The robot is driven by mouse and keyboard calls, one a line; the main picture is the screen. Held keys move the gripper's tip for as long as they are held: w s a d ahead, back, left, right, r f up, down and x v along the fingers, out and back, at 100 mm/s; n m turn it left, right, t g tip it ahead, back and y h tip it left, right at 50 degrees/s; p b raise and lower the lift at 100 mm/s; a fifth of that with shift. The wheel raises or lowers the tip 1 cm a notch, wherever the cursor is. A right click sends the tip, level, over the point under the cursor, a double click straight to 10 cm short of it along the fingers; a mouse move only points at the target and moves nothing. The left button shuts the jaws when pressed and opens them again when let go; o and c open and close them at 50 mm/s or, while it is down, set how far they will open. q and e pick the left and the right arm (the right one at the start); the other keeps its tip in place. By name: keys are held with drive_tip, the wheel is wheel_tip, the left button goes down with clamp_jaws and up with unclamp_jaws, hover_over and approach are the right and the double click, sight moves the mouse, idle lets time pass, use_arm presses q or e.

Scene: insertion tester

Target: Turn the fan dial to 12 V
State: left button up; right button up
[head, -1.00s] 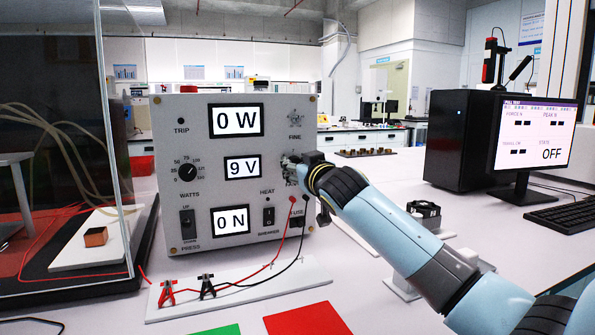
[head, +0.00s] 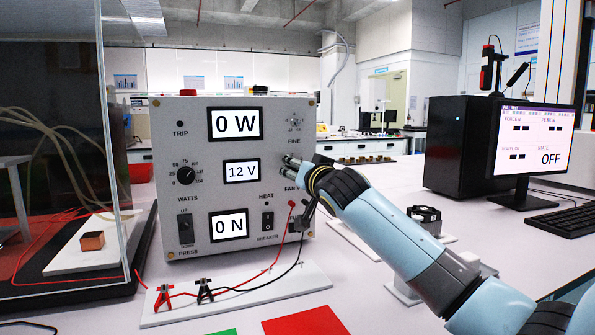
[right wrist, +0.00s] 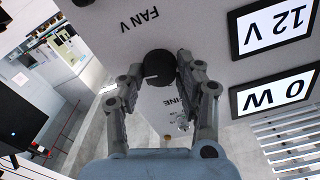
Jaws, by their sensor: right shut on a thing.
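In the head view my right gripper (head: 290,168) is at the panel's right side and hides the dial. The middle display (head: 241,172) reads 12 V; it also shows upside down in the right wrist view (right wrist: 272,27). My left gripper is not in view.
The watts dial (head: 187,175), the press switch (head: 186,229) and the breaker switch (head: 267,221) are on the same panel. Red and black clips (head: 163,298) lie on a white strip in front. A glass-walled box stands left, a monitor (head: 535,150) right.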

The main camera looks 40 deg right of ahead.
drive_tip(key=shift+f, duration=0.25)
drive_tip(key=o, duration=1.1)
drive_tip(key=shift+r, duration=0.15)
drive_tip(key=shift+o, duration=0.2)
drive_tip(key=shift+s, duration=0.1)
drive_tip(key=v, duration=1.2)
